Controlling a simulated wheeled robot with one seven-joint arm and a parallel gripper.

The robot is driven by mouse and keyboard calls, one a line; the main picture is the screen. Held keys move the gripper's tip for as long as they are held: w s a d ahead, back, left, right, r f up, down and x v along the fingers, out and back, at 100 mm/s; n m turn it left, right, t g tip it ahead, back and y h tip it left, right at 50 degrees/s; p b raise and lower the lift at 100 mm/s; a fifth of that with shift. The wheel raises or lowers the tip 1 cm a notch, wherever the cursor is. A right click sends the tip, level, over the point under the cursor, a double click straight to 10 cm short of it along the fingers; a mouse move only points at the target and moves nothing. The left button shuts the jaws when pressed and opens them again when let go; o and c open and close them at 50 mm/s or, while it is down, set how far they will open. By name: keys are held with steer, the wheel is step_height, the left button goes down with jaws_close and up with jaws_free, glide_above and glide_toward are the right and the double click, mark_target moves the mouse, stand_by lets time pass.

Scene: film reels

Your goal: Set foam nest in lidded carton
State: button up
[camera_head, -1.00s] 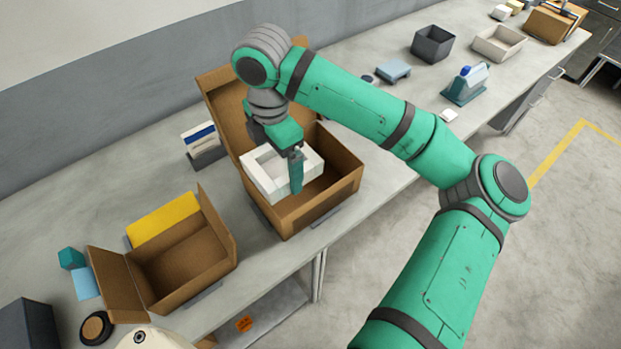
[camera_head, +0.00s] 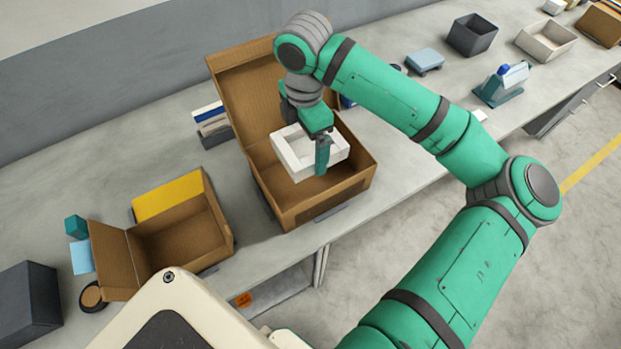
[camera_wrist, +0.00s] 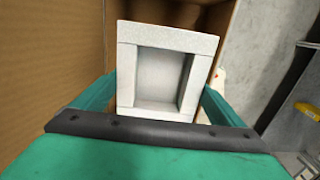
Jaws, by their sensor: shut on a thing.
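The foam nest (camera_head: 292,157) is a white rectangular frame with a recessed middle. My gripper (camera_head: 322,157) is shut on it and holds it in the mouth of the larger brown carton (camera_head: 318,207). The carton's lid (camera_head: 240,90) stands open at the back. The nest looks roughly level; whether it touches the carton's floor cannot be told. In the wrist view the nest (camera_wrist: 165,70) sits between the green fingers, with brown cardboard (camera_wrist: 60,60) to its left.
A smaller open carton (camera_head: 185,240) with a yellow panel (camera_head: 168,195) stands to the left. A dark box (camera_head: 28,305) is at the far left. A grey bin (camera_head: 471,36), a pale tray (camera_head: 546,40) and a blue stand (camera_head: 424,60) are at the right rear.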

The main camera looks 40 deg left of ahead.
mark_target(307, 182)
step_height(307, 182, down, 14)
steer(key=shift+r, duration=0.1)
stand_by(0.6)
steer(key=shift+f, duration=0.2)
steer(key=o, duration=0.8)
steer(key=shift+c, duration=0.2)
steer(key=shift+r, duration=0.15)
step_height(307, 182, up, 12)
steer(key=shift+r, duration=0.1)
